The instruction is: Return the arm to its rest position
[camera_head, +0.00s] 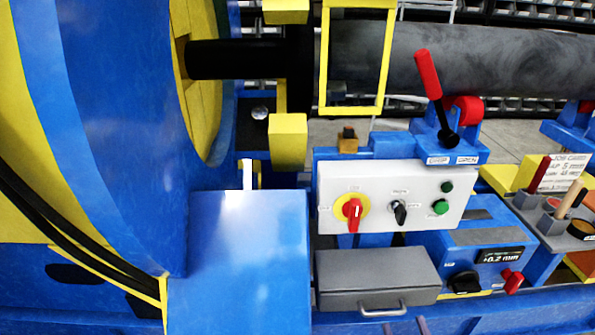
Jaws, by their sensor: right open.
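Of my right gripper (422,325), only a small pale grey tip seems to show at the bottom edge, just right of the grey drawer's handle. It is apart from the controls above it. The rest of this gripper and its arm are out of the picture. I see nothing held at the tip. My left gripper is not in view.
A large blue and yellow wheel (120,110) fills the left. A white control panel (370,225) with a red knob stands mid-right, below a red-handled lever (428,75). A grey drawer box (375,278) and a blue gauge box (475,245) sit below. A dark pipe (480,60) runs behind.

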